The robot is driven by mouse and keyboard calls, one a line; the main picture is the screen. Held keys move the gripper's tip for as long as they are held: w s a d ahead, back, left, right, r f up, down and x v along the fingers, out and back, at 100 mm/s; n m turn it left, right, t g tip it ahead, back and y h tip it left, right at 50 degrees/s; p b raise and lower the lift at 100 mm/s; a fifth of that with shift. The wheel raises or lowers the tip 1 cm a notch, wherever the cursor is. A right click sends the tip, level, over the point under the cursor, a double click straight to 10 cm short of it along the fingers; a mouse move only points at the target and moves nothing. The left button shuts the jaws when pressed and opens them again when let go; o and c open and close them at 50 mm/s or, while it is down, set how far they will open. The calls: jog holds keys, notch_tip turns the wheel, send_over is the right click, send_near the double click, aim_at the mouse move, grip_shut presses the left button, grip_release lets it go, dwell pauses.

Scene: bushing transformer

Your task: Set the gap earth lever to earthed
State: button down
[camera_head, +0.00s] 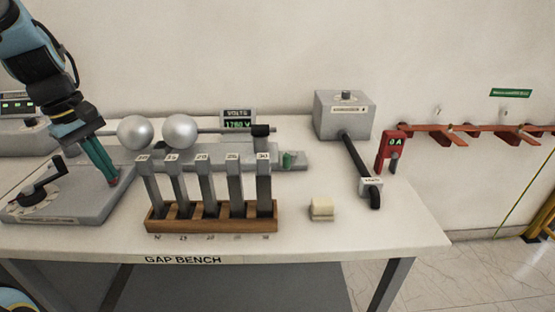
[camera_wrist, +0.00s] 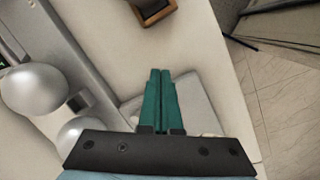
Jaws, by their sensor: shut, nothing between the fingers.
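A black lever (camera_head: 42,186) stands on a round pale dial on top of a low grey box (camera_head: 95,208) at the left of the bench. It slants up to the right over the dial. The label on the box front is too small to read, so I cannot tell whether this is the gap earth lever. My gripper (camera_head: 115,183) is shut and empty, its teal fingers pointing down at the right end of this box, to the right of the lever. In the wrist view my fingers (camera_wrist: 161,72) are together over a grey surface (camera_wrist: 195,98); the lever is not visible there.
Two metal spheres (camera_head: 180,132) are just right of my gripper. A wooden rack (camera_head: 210,222) holds several numbered grey gauges. A meter (camera_head: 238,119) stands behind. A grey box (camera_head: 345,112) with a black-ended rod (camera_head: 357,155) is at right, near a cream block (camera_head: 321,209). The front right bench top is clear.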

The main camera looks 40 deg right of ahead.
jog(key=s+d+n+g+h+b, duration=0.1)
jog(key=d+n+g+h+b, duration=0.3)
jog(key=d, duration=2.4)
jog(key=n+g+b, duration=0.1)
jog(key=g+b, duration=0.1)
jog(key=b, duration=0.2)
jog(key=shift+s+r+g, duration=0.15)
jog(key=shift+r+g, duration=0.15)
jog(key=shift+r, duration=0.1)
jog(key=shift+f, duration=0.1)
jog(key=p+x, duration=0.1)
jog(key=x, duration=0.9)
jog(key=shift+s+p, duration=0.1)
jog(key=shift+p, duration=0.25)
jog(key=shift+s+d+p, duration=0.4)
jog(key=shift+s+d, duration=0.35)
jog(key=shift+s, duration=0.1)
jog(key=shift+s+d, duration=0.5)
jog(key=shift+s, duration=0.05)
